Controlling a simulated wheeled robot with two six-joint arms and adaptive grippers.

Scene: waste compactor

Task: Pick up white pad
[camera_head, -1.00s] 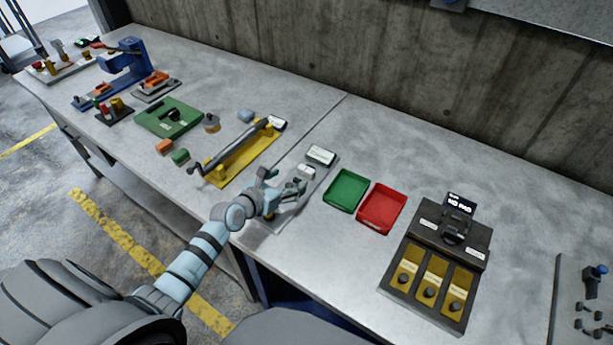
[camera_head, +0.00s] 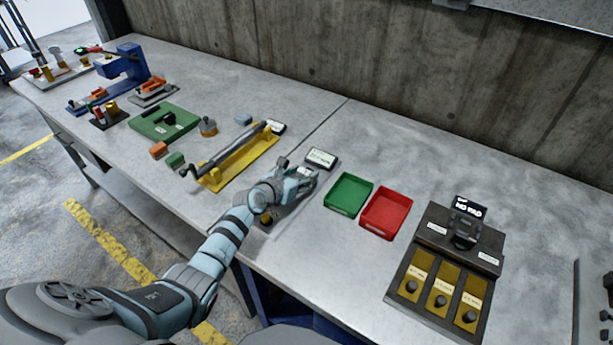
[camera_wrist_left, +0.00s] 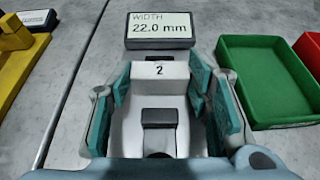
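A white pad marked "2" (camera_wrist_left: 160,78) lies at the gauge plate in the left wrist view, just in front of a display (camera_wrist_left: 160,28) reading "WIDTH 22.0 mm". My left gripper (camera_wrist_left: 160,88) is open, with one teal finger on each side of the pad. The fingers are close to the pad's sides; I see no clear grip on it. In the head view my left gripper (camera_head: 297,178) is over the gauge, before the display (camera_head: 321,158), and largely hides the pad. My right gripper is not in view.
A green tray (camera_head: 348,194) and a red tray (camera_head: 386,213) stand right of the gauge. A yellow stand with a grey bar (camera_head: 238,160) is to the left. A dark panel with yellow slots (camera_head: 445,265) is at the right. The table behind the trays is clear.

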